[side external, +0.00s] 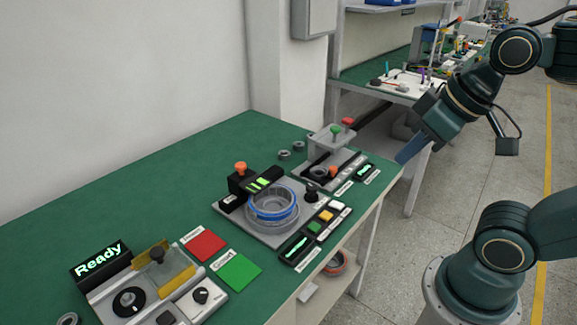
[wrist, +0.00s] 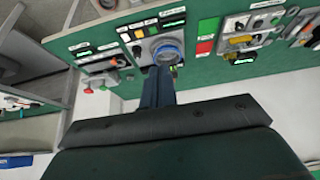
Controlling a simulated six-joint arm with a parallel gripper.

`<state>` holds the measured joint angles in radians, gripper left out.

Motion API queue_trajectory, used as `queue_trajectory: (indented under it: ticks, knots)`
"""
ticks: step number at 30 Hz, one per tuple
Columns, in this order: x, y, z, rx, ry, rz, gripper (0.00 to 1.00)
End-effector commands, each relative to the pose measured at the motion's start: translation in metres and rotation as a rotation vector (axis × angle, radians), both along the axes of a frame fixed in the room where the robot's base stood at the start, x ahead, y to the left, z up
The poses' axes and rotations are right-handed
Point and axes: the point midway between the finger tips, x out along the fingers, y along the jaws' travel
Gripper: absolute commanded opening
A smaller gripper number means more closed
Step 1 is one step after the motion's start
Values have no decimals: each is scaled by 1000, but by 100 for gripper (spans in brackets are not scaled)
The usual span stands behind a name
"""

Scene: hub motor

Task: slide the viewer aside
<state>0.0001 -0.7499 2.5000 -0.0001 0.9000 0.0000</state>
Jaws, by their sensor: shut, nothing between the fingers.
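My gripper (side external: 404,157) is shut and empty, in the air off the bench's right edge, far from the panel. Its blue fingers (wrist: 157,84) show together in the wrist view, below the middle station in the picture.
The middle station holds a grey ring part with a blue band (side external: 273,204) and a black block with an orange knob (side external: 240,172). Red (side external: 204,245) and green (side external: 239,271) pads lie between the stations. Another station (side external: 330,165) stands at the right. The back of the bench is mostly clear.

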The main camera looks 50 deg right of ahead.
Motion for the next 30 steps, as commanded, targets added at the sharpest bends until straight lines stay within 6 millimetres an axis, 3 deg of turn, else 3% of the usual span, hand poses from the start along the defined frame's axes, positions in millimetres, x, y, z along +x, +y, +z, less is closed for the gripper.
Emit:
queue_trajectory:
  ticks: [2,10,17,30]
  knots:
    - [0,0,0,0,0,0,0]
    - [7,0,4,2,3,-8,49]
    - [38,-2,16,10,18,-42,49]
    - [139,-2,32,26,50,-148,49]
